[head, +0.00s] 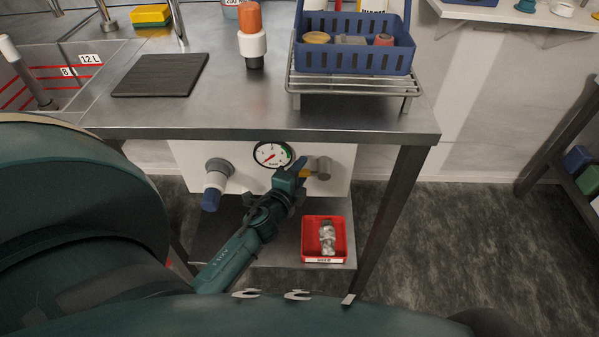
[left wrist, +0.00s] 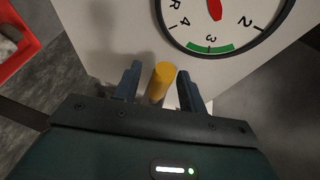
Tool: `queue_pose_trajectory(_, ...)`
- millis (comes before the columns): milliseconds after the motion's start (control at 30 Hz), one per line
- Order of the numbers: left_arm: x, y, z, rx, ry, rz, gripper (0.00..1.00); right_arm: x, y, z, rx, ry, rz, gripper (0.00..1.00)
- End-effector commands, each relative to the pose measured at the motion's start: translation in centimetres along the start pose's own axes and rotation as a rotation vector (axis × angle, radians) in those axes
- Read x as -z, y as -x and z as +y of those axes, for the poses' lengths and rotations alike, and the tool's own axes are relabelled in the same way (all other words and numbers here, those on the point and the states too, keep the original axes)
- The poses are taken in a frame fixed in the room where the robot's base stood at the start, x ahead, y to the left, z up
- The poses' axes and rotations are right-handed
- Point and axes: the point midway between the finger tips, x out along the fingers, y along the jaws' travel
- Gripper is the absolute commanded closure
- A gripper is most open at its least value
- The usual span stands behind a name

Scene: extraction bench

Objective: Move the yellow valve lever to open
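The yellow valve lever (head: 307,173) extends left from a grey-brown valve fitting (head: 323,167) on the white panel under the bench. My left gripper (head: 298,168) is at the lever, its arm reaching in from the lower left. In the left wrist view the yellow lever (left wrist: 161,82) stands between the two dark blue fingers of my left gripper (left wrist: 160,88). The fingers are apart, with a small gap showing on each side of the lever. The gripper hides part of the lever in the head view. My right gripper is not in view.
A round pressure gauge (head: 271,154) is just above the gripper. A white-grey valve with a blue handle (head: 214,184) is to its left. A red bin (head: 310,256) sits on the low shelf. The steel bench top (head: 230,110) overhangs the panel.

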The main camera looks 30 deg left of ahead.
Motion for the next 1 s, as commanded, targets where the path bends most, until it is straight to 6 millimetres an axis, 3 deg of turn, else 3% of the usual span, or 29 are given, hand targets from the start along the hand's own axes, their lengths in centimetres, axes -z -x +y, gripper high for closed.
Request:
queue_pose_trajectory(500,0.00,0.04,0.02,0.000,0.000,0.000,1.00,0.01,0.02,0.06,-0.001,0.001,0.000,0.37)
queue_pose_trajectory(1000,-0.73,-0.11,0.32,0.009,0.023,0.004,1.00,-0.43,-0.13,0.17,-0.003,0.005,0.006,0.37)
